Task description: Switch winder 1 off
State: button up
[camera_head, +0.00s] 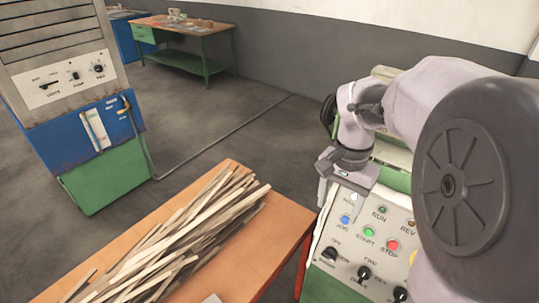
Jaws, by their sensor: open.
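A light grey control panel (350,232) on a green and white machine stands at the right; I cannot read a winder number on it. It carries a blue JOG button (345,219), a green START button (369,232) and a red STOP button (392,245). Above these are a RUN lamp (382,209) and a REV lamp (411,223), and below are black knobs, including one at the left (329,254). My gripper (339,198) is open, pointing down over the panel's upper left. It hides part of the top row. My arm covers the panel's right side.
An orange-topped table (278,235) with a pile of wooden strips (195,232) stands left of the panel. A blue and green cabinet (100,150) with controls stands farther left. A green workbench (190,45) is at the back.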

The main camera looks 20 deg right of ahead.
jog(key=b, duration=0.2)
send_over(330, 254)
notch_tip(330, 254, down, 4)
notch_tip(330, 254, down, 13)
jog(key=b, duration=0.5)
jog(key=shift+r, duration=0.1)
grip_shut()
